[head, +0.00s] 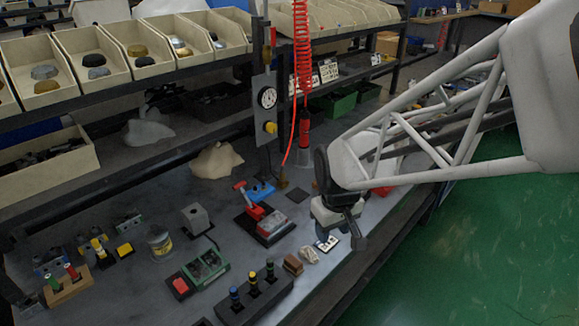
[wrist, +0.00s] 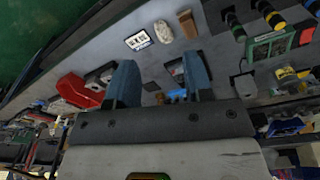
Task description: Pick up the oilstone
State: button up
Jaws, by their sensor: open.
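A small brown block (head: 293,264), which looks like the oilstone, lies on the grey bench near its front edge. It also shows in the wrist view (wrist: 188,24) at the top, beyond my fingertips. My gripper (head: 345,230) hangs above the front edge of the bench, to the right of the block and apart from it. In the wrist view my gripper (wrist: 160,75) has its two blue-grey fingers spread wide with nothing between them.
A pale crumpled lump (head: 309,254) lies just right of the block, then a white card with dark marks (head: 327,243). A dark rack with several banded pegs (head: 254,291) stands to its left. A red-and-grey device (head: 265,224) sits behind. A red coiled hose (head: 302,50) hangs above.

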aim_at(293, 260)
jog(key=w+a+f+n, duration=0.1)
jog(key=w+a+f, duration=0.1)
jog(key=a+f, duration=0.1)
jog(key=w+a+f+n, duration=0.1)
jog(key=w+a+f, duration=0.1)
jog(key=f, duration=0.3)
jog(key=w+a+f+n+g, duration=0.1)
jog(key=w+a+f+n, duration=0.1)
jog(key=f, duration=0.3)
jog(key=shift+w+a, duration=0.2)
jog(key=shift+a, duration=0.6)
jog(key=shift+f, duration=1.2)
jog(key=shift+f, duration=0.1)
jog(key=shift+d+f, duration=0.1)
jog(key=shift+f, duration=2.4)
jog(key=c, duration=0.7)
jog(key=shift+r, duration=5)
